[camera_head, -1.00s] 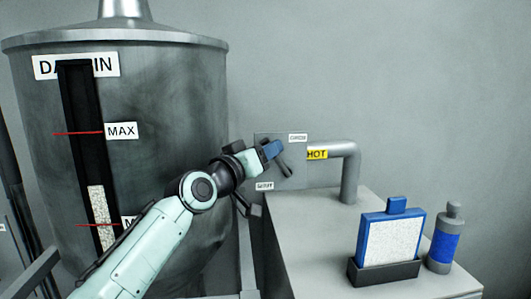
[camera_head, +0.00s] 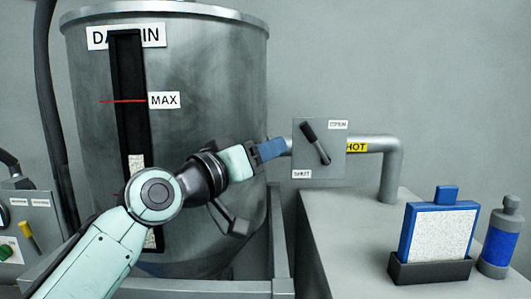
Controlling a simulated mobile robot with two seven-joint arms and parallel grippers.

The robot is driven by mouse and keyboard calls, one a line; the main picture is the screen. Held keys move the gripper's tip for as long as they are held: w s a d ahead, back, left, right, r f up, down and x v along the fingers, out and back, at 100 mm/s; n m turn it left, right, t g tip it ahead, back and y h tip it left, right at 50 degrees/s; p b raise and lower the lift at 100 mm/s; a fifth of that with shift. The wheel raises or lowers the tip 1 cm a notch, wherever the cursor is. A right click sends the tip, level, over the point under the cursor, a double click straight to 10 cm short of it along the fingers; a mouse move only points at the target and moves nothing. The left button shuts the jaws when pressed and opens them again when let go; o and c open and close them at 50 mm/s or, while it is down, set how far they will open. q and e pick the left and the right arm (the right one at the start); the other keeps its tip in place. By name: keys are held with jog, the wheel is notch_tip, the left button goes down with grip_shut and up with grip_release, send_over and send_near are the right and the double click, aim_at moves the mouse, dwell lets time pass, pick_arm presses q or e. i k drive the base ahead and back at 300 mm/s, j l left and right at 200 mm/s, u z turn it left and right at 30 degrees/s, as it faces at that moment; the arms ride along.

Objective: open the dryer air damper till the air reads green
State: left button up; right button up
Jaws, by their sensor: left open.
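The damper plate (camera_head: 334,146) is grey, with an "OPEN" label (camera_head: 338,125) at its upper right and a "SHUT" label (camera_head: 302,174) at its lower left. A black damper lever (camera_head: 317,145) lies slanted across it, thick end at upper left, thin end at lower right. Neither end points at a label. My left gripper (camera_head: 280,149), with blue fingers, is just left of the plate, apart from the lever. It is open and empty. My right gripper is out of view. I see no clear air reading.
A large grey drum (camera_head: 215,85) with a level gauge stands behind my left arm. A pipe (camera_head: 392,170) with a yellow "HOT" label (camera_head: 356,147) runs right of the plate. A control panel (camera_head: 40,222) is at far left.

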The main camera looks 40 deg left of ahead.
aim_at(316, 143)
jog(key=k, duration=1)
